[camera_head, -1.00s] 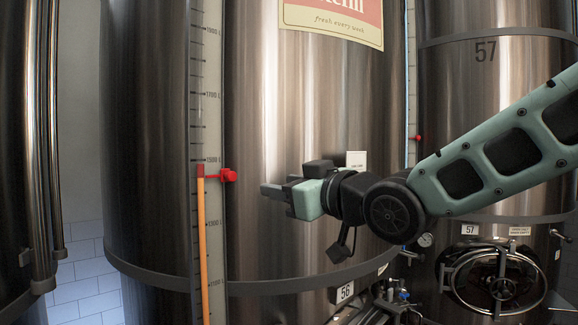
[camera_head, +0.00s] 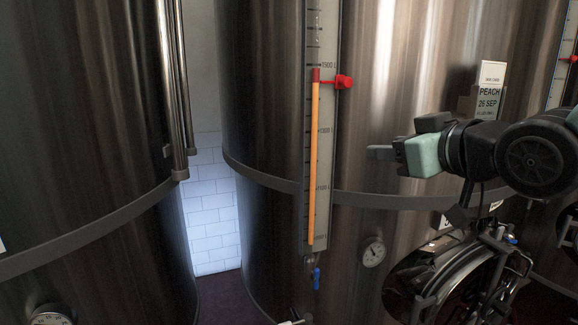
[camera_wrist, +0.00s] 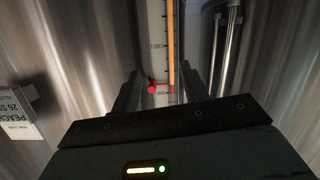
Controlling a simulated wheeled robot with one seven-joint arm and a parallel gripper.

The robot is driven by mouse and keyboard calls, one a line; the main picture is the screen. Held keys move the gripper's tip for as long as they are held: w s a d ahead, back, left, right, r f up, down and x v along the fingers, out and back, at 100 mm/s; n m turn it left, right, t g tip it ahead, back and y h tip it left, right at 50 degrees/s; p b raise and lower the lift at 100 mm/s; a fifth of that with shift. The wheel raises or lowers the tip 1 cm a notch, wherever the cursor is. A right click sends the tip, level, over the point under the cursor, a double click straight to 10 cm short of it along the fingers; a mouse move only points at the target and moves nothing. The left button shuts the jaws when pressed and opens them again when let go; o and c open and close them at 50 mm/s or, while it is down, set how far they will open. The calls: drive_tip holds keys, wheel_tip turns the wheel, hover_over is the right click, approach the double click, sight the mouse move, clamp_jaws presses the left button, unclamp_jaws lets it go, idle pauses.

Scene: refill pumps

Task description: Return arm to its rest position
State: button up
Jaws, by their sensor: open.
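My gripper (camera_head: 380,152) is in front of a steel tank (camera_head: 400,100) at the right of the head view, pointing left. It is empty, and its fingers stand apart in the wrist view (camera_wrist: 158,88). The arm comes in from the right edge. The tank's level gauge (camera_head: 314,150), with an orange column and a red marker (camera_head: 344,82), stands left of the gripper. The same red marker shows between the finger tips in the wrist view (camera_wrist: 152,88); I cannot tell the gap to it.
A card reading PEACH 26 SEP (camera_head: 488,102) is above the gripper. A round hatch (camera_head: 440,280) and a dial (camera_head: 373,252) are below. A blue-handled valve (camera_head: 316,276) is under the gauge. Another tank (camera_head: 80,130) stands left, beyond a gap with white tiles (camera_head: 212,205).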

drive_tip(key=s+a+f+g+h+b, duration=0.1)
drive_tip(key=s+a+f+g+b, duration=0.15)
drive_tip(key=f, duration=0.55)
drive_tip(key=s+a+f+g+b, duration=0.1)
drive_tip(key=s+f+g+b, duration=0.2)
drive_tip(key=f, duration=0.6)
drive_tip(key=s+a+f+g+h+b, duration=0.1)
drive_tip(key=s+a+f+g+b, duration=0.2)
drive_tip(key=f, duration=0.5)
drive_tip(key=s+d+f+n+g+h+b, duration=0.2)
drive_tip(key=s+f+g+b, duration=0.3)
drive_tip(key=s+f, duration=0.8)
drive_tip(key=shift+s+f+g+h+b, duration=0.3)
drive_tip(key=shift+s+f+g+b, duration=0.05)
drive_tip(key=shift+s+b, duration=0.6)
